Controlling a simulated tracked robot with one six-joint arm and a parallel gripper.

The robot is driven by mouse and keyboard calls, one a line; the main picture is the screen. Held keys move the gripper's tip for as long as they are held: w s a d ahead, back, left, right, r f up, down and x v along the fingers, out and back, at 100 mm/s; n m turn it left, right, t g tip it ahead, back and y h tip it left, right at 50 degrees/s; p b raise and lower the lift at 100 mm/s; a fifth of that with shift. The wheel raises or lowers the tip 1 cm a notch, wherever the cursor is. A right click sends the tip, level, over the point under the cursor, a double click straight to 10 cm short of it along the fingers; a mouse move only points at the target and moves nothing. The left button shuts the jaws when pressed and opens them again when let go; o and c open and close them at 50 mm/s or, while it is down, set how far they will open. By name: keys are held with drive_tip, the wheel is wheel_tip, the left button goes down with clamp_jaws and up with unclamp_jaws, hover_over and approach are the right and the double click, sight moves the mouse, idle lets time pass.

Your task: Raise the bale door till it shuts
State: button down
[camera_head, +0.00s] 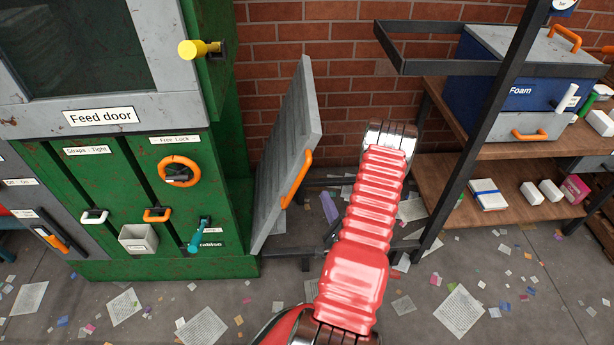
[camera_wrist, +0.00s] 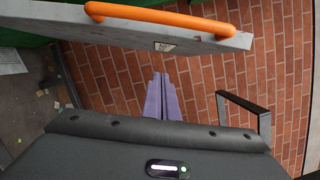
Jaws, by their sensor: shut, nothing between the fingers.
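The bale door is a grey slab (camera_head: 278,165) that stands tilted out from the right side of the green machine (camera_head: 225,110), with a gap along its upper part. Its orange handle (camera_head: 297,180) is on the right face. In the wrist view the door (camera_wrist: 130,36) crosses the top, with the handle (camera_wrist: 165,18) along its far edge. My gripper (camera_wrist: 162,76) has purple fingers, closed together and empty. They appear just below the door's edge in that picture, apart from the handle. In the head view my red arm hides most of the gripper.
A dark metal frame (camera_head: 490,110) stands right of the door, with a wooden shelf (camera_head: 435,185) behind it. A blue Foam box (camera_head: 500,85) sits on the upper shelf. A yellow knob (camera_head: 200,49) sticks out from the machine. Paper scraps litter the floor.

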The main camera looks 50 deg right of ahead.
drive_tip(key=w+d+r, duration=0.2)
drive_tip(key=w+d, duration=0.1)
drive_tip(key=w, duration=0.7)
drive_tip(key=shift+w+d+r, duration=0.2)
drive_tip(key=shift+w, duration=0.2)
